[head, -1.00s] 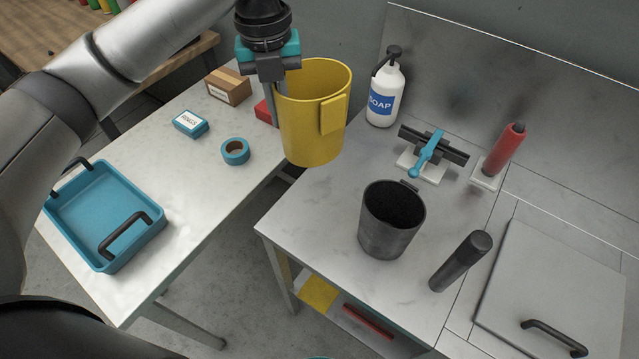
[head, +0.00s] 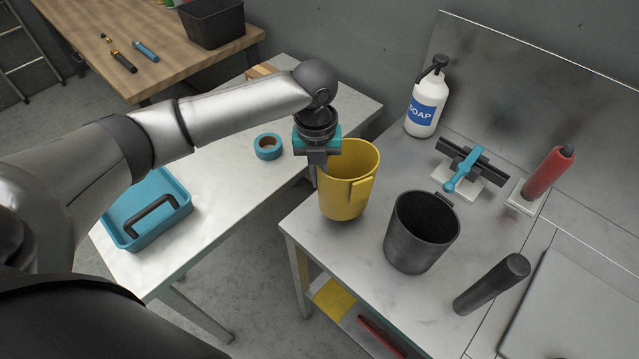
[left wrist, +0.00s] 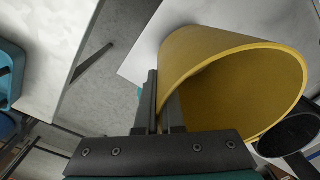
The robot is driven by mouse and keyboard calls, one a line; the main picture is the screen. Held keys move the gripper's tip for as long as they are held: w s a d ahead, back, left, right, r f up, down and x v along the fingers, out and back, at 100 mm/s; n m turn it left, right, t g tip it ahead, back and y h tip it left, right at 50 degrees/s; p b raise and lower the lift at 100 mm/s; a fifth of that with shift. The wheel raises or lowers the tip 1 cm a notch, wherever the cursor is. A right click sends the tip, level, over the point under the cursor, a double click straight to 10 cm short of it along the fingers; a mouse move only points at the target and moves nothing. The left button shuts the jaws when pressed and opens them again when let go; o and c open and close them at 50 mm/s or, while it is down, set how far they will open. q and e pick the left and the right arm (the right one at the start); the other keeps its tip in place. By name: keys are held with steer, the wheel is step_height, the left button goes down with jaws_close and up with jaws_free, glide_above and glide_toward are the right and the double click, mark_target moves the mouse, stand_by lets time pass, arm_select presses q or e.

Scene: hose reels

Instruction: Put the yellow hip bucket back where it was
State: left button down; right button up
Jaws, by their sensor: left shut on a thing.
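The yellow hip bucket (head: 345,196) is upright beside the black bucket (head: 420,238), near the left edge of the grey metal bench (head: 340,262). I cannot tell whether its bottom touches the bench top. My left gripper (head: 322,164) is shut on the bucket's rim at its far left side, coming from above. In the left wrist view the two fingers (left wrist: 160,105) pinch the wall of the yellow bucket (left wrist: 235,75), which looks empty inside. My right gripper is not in view.
The white table (head: 222,200) to the left holds a blue tray (head: 150,232) and a tape roll (head: 268,146). A gap separates the two.

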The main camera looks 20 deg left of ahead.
arm_select(q)
steer(key=shift+f, duration=1.35)
steer(key=shift+f, duration=0.1)
steer(key=c, duration=1)
jaws_free()
steer(key=shift+f, duration=0.1)
steer(key=shift+c, duration=0.2)
step_height(320, 180, up, 12)
steer(key=p, duration=0.1)
steer(key=shift+a+r, duration=0.2)
steer(key=shift+s, duration=0.1)
